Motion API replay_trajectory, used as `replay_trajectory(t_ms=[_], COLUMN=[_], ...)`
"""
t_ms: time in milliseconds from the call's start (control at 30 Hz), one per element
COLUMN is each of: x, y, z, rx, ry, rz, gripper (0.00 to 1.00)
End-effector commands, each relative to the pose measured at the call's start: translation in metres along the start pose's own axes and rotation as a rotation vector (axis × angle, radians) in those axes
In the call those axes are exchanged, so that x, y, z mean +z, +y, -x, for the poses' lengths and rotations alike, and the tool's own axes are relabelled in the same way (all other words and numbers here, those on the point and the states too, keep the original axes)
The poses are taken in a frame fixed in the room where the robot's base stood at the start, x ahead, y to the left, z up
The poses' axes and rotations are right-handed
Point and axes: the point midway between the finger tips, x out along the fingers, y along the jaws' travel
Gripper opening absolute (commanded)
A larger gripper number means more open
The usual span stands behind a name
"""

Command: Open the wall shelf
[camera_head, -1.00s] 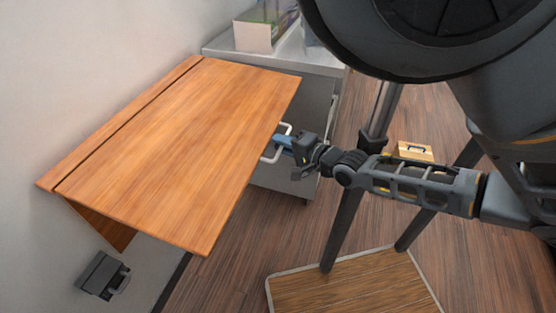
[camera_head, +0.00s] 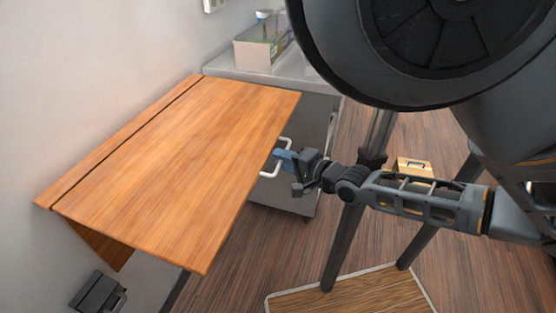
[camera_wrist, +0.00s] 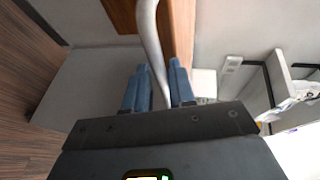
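The wall shelf is an orange wooden board (camera_head: 185,165) hinged along the wall at its left edge. It stands out from the wall, roughly level, with a wooden support (camera_head: 98,246) beneath it. The board's wooden edge (camera_wrist: 182,30) lies just beyond.
A dark wall fixture (camera_head: 97,291) sits below the shelf at the lower left. A wooden platform (camera_head: 350,293) lies on the floor.

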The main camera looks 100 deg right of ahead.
Motion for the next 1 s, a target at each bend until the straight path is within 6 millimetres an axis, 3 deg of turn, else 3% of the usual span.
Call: replay_trajectory(t_ms=[300, 500, 1000], x=[-0.001, -0.001, -0.001], y=[0.005, 0.004, 0.004], z=[0.05, 0.068, 0.073], rx=[0.012, 0.011, 0.011], ry=[0.003, 0.003, 0.003], rz=[0.002, 0.002, 0.001], gripper=[0.23, 0.23, 0.23])
